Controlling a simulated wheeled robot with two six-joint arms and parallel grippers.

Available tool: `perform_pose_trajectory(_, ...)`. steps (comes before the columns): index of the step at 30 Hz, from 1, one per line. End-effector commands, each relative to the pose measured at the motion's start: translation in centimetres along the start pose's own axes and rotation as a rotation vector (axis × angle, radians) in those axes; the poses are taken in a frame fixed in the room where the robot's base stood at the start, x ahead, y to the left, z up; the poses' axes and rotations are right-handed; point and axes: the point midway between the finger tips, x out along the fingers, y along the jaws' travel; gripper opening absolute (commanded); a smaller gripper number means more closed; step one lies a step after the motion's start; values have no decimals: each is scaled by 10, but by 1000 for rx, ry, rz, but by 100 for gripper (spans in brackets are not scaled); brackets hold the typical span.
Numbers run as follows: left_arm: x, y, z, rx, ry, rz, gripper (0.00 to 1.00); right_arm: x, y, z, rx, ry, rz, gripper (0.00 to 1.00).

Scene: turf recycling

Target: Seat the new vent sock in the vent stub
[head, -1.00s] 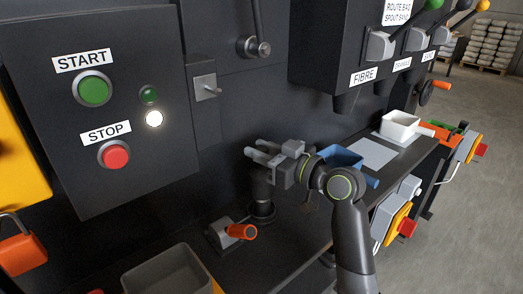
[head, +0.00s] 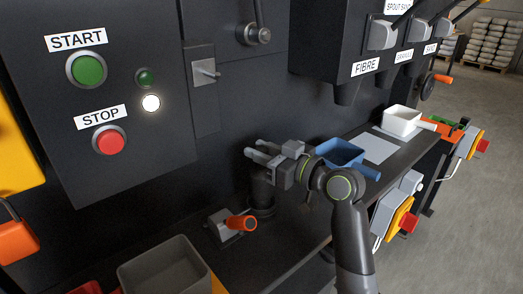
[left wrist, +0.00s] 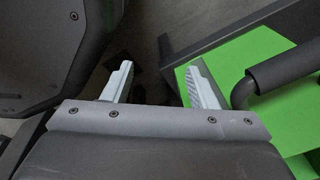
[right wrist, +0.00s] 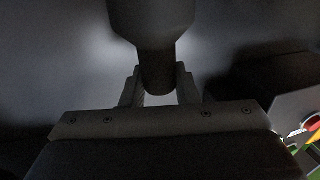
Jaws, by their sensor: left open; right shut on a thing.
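My right gripper (head: 268,157) is shut on a dark, round vent sock (head: 262,186), which hangs below the fingers. In the right wrist view the sock (right wrist: 155,65) shows as a dark cylinder, wide at the top, with its narrower end between the fingers (right wrist: 158,88). Below it, in the head view, a dark ringed base on the bench, seemingly the vent stub (head: 263,209), is right under the sock. It is dark on dark, so I cannot tell whether they touch. My left gripper (left wrist: 160,82) is open and empty, away from the bench.
An orange-handled lever (head: 241,222) stands just left of the stub. A green panel with a dark handle (left wrist: 283,75) is beside my left gripper.

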Motion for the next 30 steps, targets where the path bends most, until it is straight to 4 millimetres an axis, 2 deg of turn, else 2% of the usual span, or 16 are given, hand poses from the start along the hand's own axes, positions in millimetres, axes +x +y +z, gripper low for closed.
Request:
perform_pose_trajectory(12,7,0,-5,-1,2,-1,53,0,0,12,0,1,0,0)
perform_pose_trajectory(20,10,0,-1,-3,-11,-2,53,0,0,18,0,1,0,0)
perform_pose_trajectory(30,16,0,-9,-2,-7,-3,53,0,0,27,0,1,0,0)
